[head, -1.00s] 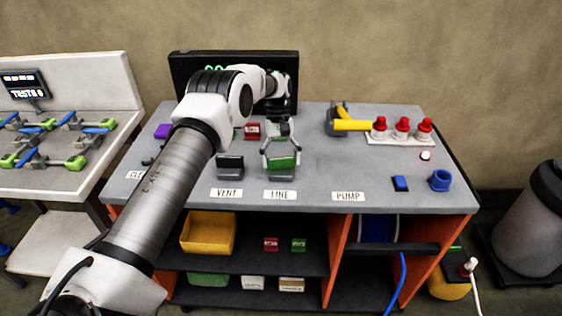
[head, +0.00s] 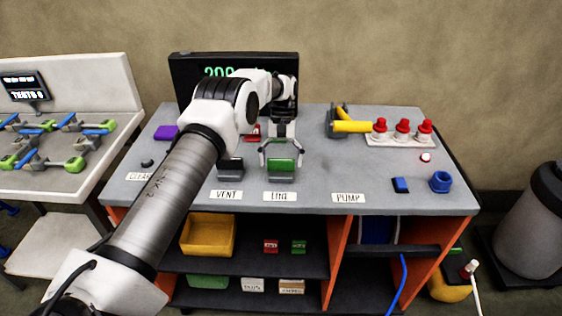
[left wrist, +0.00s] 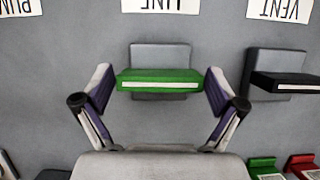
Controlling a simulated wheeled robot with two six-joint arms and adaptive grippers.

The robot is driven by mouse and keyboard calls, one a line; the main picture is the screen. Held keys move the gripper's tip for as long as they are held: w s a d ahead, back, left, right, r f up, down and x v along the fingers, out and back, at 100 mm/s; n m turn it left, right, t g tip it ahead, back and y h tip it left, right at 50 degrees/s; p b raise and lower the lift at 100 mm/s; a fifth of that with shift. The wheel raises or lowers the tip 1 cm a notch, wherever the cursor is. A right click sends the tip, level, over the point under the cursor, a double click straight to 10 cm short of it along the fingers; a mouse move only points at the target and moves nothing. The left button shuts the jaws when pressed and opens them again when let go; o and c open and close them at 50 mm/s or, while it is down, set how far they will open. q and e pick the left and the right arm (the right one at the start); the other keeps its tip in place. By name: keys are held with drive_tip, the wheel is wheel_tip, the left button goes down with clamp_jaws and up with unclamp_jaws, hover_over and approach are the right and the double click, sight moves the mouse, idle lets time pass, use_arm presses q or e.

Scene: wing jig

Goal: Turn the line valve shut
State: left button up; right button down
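The line valve has a green handle (head: 281,163) on a grey base, behind the LINE label (head: 280,196). In the left wrist view the green handle (left wrist: 159,79) lies crosswise with a white stripe along its edge. My left gripper (head: 281,147) is open, its fingers spread to either side of the handle. In the left wrist view the fingertips (left wrist: 159,84) are at the handle's two ends, with small gaps or near contact; touching cannot be told. My right gripper is not in view.
The vent valve (head: 231,167) with a black handle stands just left. The yellow pump handle (head: 352,126) and red-capped items (head: 402,126) are at the back right. A black display (head: 185,75) stands behind.

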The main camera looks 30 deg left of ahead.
sight(281, 160)
use_arm(q)
drive_tip(key=shift+r, duration=0.1)
wheel_tip(281, 160, up, 10)
drive_tip(key=shift+f, duration=0.1)
idle(0.4)
